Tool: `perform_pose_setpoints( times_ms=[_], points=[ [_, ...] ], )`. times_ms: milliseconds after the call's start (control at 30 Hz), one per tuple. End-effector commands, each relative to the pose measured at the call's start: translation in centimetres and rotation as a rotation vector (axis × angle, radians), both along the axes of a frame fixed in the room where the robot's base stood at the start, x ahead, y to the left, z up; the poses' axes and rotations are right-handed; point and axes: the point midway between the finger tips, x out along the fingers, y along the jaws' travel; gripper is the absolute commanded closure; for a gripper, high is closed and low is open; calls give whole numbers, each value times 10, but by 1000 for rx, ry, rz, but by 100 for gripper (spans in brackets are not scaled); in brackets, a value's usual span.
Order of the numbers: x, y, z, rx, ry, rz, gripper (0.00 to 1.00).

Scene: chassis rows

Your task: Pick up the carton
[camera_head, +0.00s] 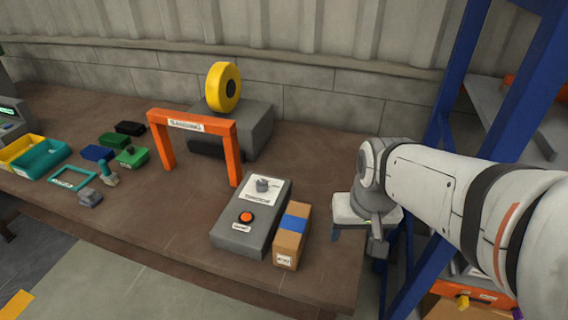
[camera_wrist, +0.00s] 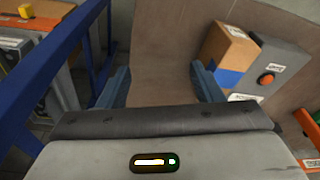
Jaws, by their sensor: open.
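The carton (camera_head: 291,236) is a small brown box with a blue band and a white label. It stands on the brown workbench, close beside the right side of a grey control box. In the wrist view the carton (camera_wrist: 228,52) shows at upper right, beyond my right-hand finger. My gripper (camera_head: 360,236) is to the right of the carton in the head view, near the bench's right edge, and apart from it. In the wrist view my gripper (camera_wrist: 160,88) has its two blue-grey fingers spread wide with nothing between them.
The grey control box (camera_head: 247,233) with an orange button adjoins the carton. An orange frame (camera_head: 236,150) and a grey machine with a yellow wheel (camera_head: 223,87) stand behind. A blue rack post (camera_head: 490,150) rises at right. Bare bench (camera_head: 320,190) lies behind the carton.

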Motion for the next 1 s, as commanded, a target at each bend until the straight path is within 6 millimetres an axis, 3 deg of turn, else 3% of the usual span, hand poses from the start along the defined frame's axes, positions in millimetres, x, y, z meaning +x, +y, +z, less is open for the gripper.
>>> perform_pose_setpoints(
  times_ms=[33, 167, 300, 500, 700, 1000],
  points=[
    [12, 7, 8, 8, 24, -19, 36],
    [43, 33, 5, 23, 76, -88, 36],
    [69, 65, -8, 28, 127, -168, 36],
    [88, 102, -34, 24, 176, -259, 36],
    [93, 115, -48, 20, 189, -296, 36],
    [93, 116, -76, 19, 193, -301, 36]
  ],
)
